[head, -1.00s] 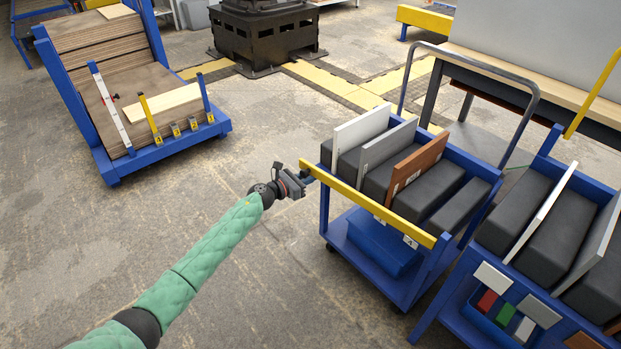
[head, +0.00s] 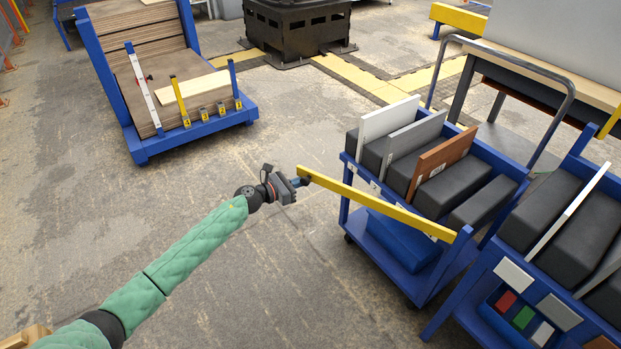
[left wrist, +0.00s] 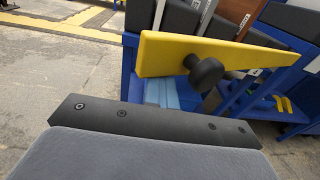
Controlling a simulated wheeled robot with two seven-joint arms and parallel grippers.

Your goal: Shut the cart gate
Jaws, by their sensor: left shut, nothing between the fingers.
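The gate is a yellow bar (head: 380,205) across the front of the blue cart (head: 400,255). Its right end meets the cart's front right corner. Its left end stands out from the cart, so the gate is partly open. My left gripper (head: 302,181) is shut and empty at the bar's free left end; whether it touches the bar I cannot tell. In the left wrist view, the yellow bar (left wrist: 240,56) with a black knob (left wrist: 206,72) shows just beyond the dark gripper (left wrist: 150,122). My right gripper is not in view.
The cart carries dark blocks with white, grey and brown boards (head: 440,160) upright between them. A second blue cart (head: 480,275) stands close on the right. A blue trolley (head: 195,130) with brown sheets stands at back left. The floor left of the gate is clear.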

